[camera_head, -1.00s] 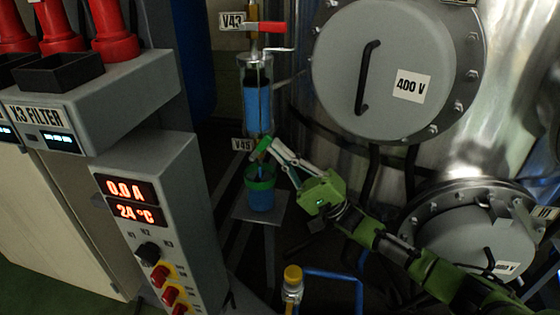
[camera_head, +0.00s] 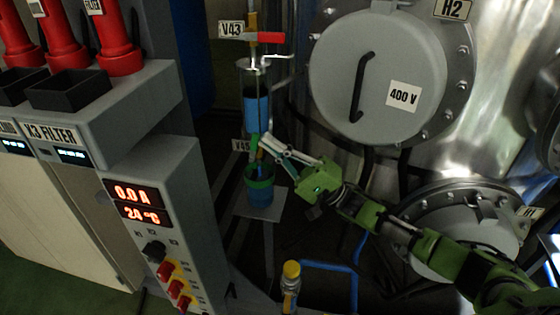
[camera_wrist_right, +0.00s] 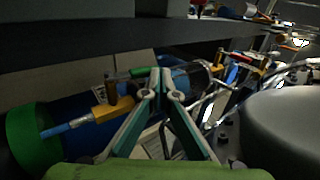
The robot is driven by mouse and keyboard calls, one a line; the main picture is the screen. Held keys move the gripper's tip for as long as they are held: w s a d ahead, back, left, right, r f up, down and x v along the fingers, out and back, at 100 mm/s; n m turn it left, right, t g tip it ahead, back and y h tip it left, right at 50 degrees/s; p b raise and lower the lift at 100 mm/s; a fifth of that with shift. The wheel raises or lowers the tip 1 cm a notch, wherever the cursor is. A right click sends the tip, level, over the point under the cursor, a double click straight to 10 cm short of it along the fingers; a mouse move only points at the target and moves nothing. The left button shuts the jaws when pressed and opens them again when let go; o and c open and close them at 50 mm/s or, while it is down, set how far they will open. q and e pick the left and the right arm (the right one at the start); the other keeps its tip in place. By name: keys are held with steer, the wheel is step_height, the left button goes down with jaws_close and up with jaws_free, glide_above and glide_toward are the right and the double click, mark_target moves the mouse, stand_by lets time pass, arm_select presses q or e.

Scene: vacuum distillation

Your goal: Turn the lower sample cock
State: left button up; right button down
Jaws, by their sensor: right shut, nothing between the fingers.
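The lower sample cock, a small brass valve (camera_wrist_right: 113,108) with a green handle (camera_head: 254,141), sits below the sight glass by the V45 tag (camera_head: 240,146). The handle shows near my fingertips in the wrist view (camera_wrist_right: 141,73). The sight glass (camera_head: 257,105) holds blue liquid. Below the cock, a blue stream (camera_wrist_right: 68,125) runs to a green-rimmed bucket (camera_head: 260,183). My right gripper (camera_head: 264,140) is shut and empty, its tips right beside the handle; I cannot tell whether they touch it. My left gripper is not in view.
The upper cock V43 with a red handle (camera_head: 270,38) is above the glass. A large round 400 V cover (camera_head: 385,60) stands right of it. The grey control box (camera_head: 165,215) is at left. A yellow-capped fitting (camera_head: 291,270) and blue pipe (camera_head: 325,265) are below.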

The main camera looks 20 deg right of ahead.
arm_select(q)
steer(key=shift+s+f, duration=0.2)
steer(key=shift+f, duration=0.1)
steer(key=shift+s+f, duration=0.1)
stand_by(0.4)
